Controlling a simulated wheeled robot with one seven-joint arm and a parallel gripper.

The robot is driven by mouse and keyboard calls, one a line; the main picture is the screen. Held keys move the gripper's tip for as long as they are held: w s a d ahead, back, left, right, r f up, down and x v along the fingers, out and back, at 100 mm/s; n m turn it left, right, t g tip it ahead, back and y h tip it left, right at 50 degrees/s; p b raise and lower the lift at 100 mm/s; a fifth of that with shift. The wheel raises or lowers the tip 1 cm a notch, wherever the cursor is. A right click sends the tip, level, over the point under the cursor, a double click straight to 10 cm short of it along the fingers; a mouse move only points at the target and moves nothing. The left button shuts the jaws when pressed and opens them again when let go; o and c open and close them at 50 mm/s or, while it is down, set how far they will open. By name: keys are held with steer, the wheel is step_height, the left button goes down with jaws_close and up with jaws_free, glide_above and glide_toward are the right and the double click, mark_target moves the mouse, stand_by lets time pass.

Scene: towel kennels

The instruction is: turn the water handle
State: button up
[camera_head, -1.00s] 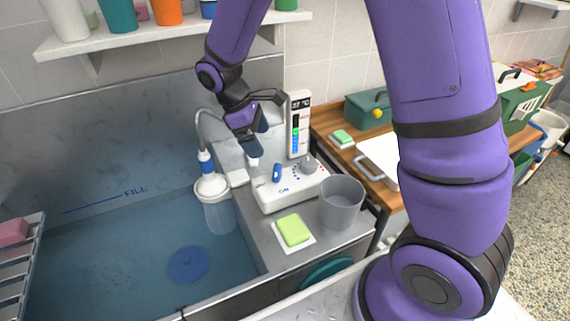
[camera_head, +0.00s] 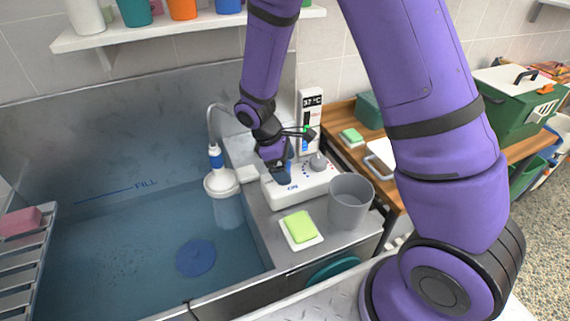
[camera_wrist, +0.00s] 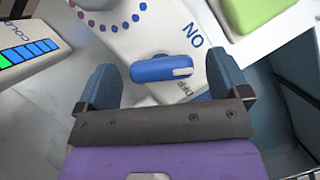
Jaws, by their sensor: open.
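The water handle is a short blue lever (camera_wrist: 160,68) with a white mark at one end, on a white control box (camera_head: 312,187). In the wrist view its marked end lies near the printed OFF, with a larger blue ON above and to the right. My gripper (camera_wrist: 160,78) is open, one finger on each side of the lever, with visible gaps; contact is not seen. In the head view my gripper (camera_head: 279,173) is over the box's left part and mostly hides the lever.
A grey knob (camera_head: 318,161) and an upright display panel (camera_head: 312,101) stand close to my gripper. A grey cup (camera_head: 350,203) and a green sponge (camera_head: 299,226) are in front and right. The water-filled tub (camera_head: 130,255) lies left.

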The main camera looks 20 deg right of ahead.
steer(key=c, duration=0.9)
steer(key=shift+c, duration=0.2)
steer(key=shift+w+m+g+y, duration=0.1)
steer(key=shift+m+g+y, duration=0.3)
steer(key=shift+m, duration=1)
steer(key=shift+m+g+y, duration=0.4)
steer(key=shift+m, duration=1)
steer(key=o, duration=0.9)
steer(key=shift+o, duration=0.2)
